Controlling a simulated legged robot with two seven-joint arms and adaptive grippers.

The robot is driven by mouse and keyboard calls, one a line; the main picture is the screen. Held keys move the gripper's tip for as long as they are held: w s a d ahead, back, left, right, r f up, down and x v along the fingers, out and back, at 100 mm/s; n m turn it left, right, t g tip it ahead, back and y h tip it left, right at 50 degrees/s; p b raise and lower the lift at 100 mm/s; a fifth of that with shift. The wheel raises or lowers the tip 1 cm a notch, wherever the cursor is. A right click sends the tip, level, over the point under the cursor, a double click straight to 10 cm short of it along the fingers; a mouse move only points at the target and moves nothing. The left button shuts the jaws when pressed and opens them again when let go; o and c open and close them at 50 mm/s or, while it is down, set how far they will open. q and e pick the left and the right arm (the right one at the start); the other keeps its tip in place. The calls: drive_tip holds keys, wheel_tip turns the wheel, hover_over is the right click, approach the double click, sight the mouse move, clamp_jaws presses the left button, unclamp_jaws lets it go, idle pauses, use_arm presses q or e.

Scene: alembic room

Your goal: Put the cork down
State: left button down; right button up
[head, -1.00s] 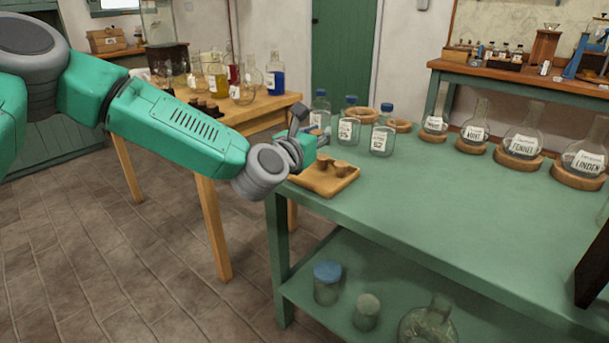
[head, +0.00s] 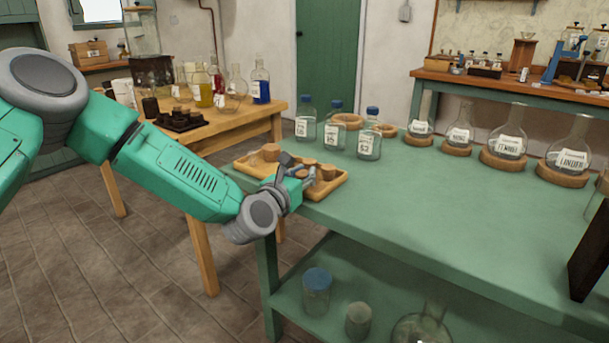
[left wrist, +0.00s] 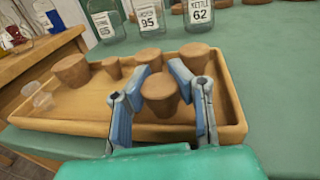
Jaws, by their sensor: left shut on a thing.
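My left gripper (left wrist: 162,84) is shut on a brown tapered cork (left wrist: 160,96), one finger on each side of it. The held cork is upright, low over the floor of a shallow wooden tray (left wrist: 70,125); I cannot tell whether it touches. Several other corks stand in the tray: a wide one (left wrist: 71,71) and a small one (left wrist: 112,67) at left, and two (left wrist: 149,57) (left wrist: 195,57) just behind the held one. In the head view my left gripper (head: 298,170) is at the tray (head: 334,189) and partly hides its contents. My right gripper is not in view.
The tray sits at the left corner of a green table (head: 430,215). Blue-capped bottles (head: 369,146) stand behind it, and labelled flasks on cork rings (head: 506,162) line the back right. The table's middle is clear.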

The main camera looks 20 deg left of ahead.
use_arm(q)
drive_tip(key=c, duration=1.5)
unclamp_jaws()
drive_tip(key=shift+o, duration=0.2)
drive_tip(key=s+a+p, duration=0.2)
drive_tip(key=s, duration=1)
drive_tip(key=s+d+f+m+g+h, duration=0.15)
drive_tip(key=s+f+m+g, duration=0.35)
drive_tip(key=s+f+m, duration=0.5)
drive_tip(key=s+d+f+m+g, duration=0.3)
drive_tip(key=s+f+m+g, duration=0.2)
drive_tip(key=s+f+m, duration=0.5)
drive_tip(key=s+a+f+m+g+y, duration=0.2)
drive_tip(key=s+a+f+m+g, duration=0.1)
drive_tip(key=s+m, duration=0.4)
drive_tip(key=s+a+f+m+g+y, duration=0.2)
drive_tip(key=s+a+f+m+g, duration=0.1)
drive_tip(key=s+a+f+m, duration=0.3)
drive_tip(key=shift+s+a+f+m+g+y, duration=0.3)
drive_tip(key=shift+s+a+m+g+y, duration=0.1)
drive_tip(key=shift+s+a+m, duration=0.65)
drive_tip(key=shift+d, duration=0.1)
